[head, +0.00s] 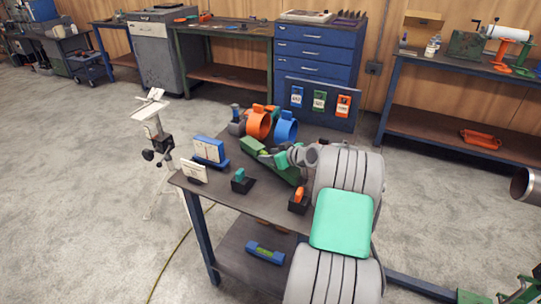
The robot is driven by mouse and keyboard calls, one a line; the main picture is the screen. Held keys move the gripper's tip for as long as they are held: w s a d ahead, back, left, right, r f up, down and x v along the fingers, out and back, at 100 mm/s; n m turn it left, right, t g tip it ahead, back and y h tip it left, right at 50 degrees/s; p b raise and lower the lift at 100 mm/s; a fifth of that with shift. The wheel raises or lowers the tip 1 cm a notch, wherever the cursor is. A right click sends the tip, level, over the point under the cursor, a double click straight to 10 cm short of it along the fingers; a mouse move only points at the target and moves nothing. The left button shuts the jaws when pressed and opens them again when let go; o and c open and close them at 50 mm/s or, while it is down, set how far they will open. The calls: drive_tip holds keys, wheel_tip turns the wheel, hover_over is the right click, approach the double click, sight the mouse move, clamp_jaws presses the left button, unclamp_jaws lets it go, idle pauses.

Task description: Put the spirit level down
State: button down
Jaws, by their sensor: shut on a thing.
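A long green spirit level (254,149) with a yellow-green vial window lies slantwise over the workbench (228,217) in the head view. My gripper (281,160) is shut on it near its middle, reaching in from the right. The gripper and wrist hide part of the level. I cannot tell whether its underside touches the bench top or is slightly above it. A second level-like bar, blue with a green-yellow window (265,252), lies on the bench's lower shelf.
Bare bench top shows at front left.

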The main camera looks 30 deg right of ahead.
drive_tip(key=c, duration=0.8)
unclamp_jaws()
drive_tip(key=shift+o, duration=0.2)
